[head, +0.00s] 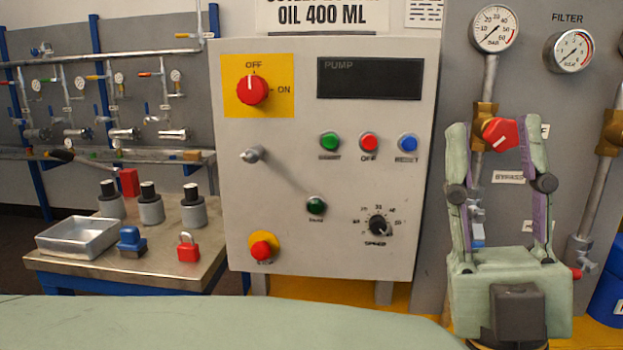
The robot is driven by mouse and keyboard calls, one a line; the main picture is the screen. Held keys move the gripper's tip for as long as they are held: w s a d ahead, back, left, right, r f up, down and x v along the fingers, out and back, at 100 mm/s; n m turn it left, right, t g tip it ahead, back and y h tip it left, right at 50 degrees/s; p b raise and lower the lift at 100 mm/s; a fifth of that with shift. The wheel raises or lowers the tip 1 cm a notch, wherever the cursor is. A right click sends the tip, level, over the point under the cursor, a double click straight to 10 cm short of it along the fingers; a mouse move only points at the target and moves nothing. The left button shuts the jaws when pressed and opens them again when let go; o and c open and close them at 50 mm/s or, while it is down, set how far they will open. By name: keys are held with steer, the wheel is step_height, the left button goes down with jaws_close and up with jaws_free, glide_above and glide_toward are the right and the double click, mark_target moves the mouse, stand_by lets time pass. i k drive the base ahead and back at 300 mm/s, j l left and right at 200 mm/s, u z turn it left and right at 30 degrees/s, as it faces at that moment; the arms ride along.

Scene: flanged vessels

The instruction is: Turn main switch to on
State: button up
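The main switch (252,90) is a red rotary knob on a yellow plate (283,63) at the upper left of the grey control panel (300,240). The plate is marked OFF at the top and ON at the right. The knob's pale mark points up at OFF. My gripper (497,130) is at the right of the picture, fingers pointing up, well to the right of the switch. Its two fingers are spread wide apart. A red valve handle (501,134) shows between the fingertips; it seems to be behind them, and I see no contact.
The panel also bears a dark PUMP display (369,79), green, red and blue buttons, a speed dial (379,225), a toggle (252,155) and a red stop button (263,248). Gauges and pipes stand behind my gripper. A bench (75,268) at left holds a tray and padlock.

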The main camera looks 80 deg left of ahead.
mark_target(252, 90)
steer(key=u, duration=2.35)
